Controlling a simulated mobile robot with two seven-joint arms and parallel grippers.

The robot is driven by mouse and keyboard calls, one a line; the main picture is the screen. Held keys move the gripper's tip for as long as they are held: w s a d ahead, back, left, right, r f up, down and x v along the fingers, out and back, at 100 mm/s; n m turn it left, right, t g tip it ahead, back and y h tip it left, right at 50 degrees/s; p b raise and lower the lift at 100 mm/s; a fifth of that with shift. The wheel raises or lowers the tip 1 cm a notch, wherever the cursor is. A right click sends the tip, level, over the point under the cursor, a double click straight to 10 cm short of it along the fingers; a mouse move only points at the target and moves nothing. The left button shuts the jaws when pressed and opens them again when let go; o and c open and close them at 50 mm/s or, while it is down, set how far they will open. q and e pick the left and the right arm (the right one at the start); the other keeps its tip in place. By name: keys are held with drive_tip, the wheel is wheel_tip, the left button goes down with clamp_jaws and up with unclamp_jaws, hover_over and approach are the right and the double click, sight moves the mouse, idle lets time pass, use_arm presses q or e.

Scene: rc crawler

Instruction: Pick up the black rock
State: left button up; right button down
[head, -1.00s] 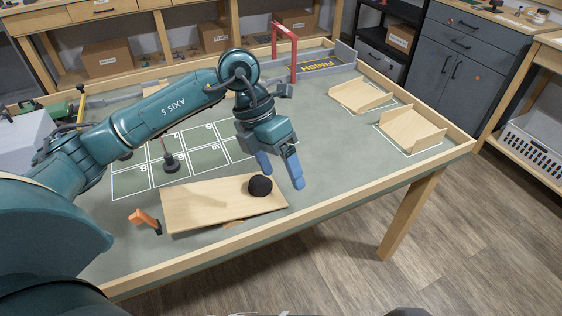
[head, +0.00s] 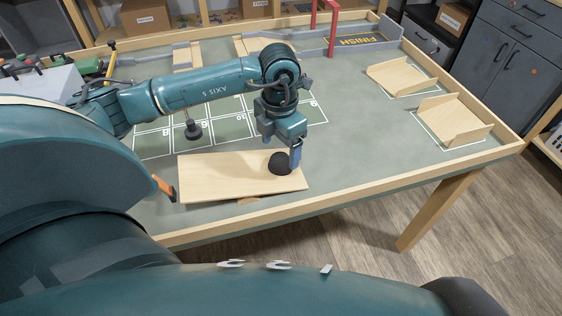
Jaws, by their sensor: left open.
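The black rock (head: 279,164) is a round dark lump near the right end of a light wooden board (head: 222,178), which rests slightly tilted on the table. My left gripper (head: 288,158) points down at the rock. One blue finger shows on the rock's right side, very close to it. The other finger is mostly hidden, so I cannot tell whether either touches the rock. The gripper is open. My right gripper is not in view.
A dark weighted post (head: 192,130) stands on the marked grid behind the board. An orange piece (head: 164,187) stands by the board's left end. Wooden ramps (head: 402,76) and a red gate (head: 326,22) stand farther back. The table's front rim (head: 330,203) is raised.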

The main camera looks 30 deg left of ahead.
sight(281, 156)
use_arm(q)
wheel_tip(281, 156, down, 4)
drive_tip(key=shift+r, duration=0.2)
drive_tip(key=c, duration=1.2)
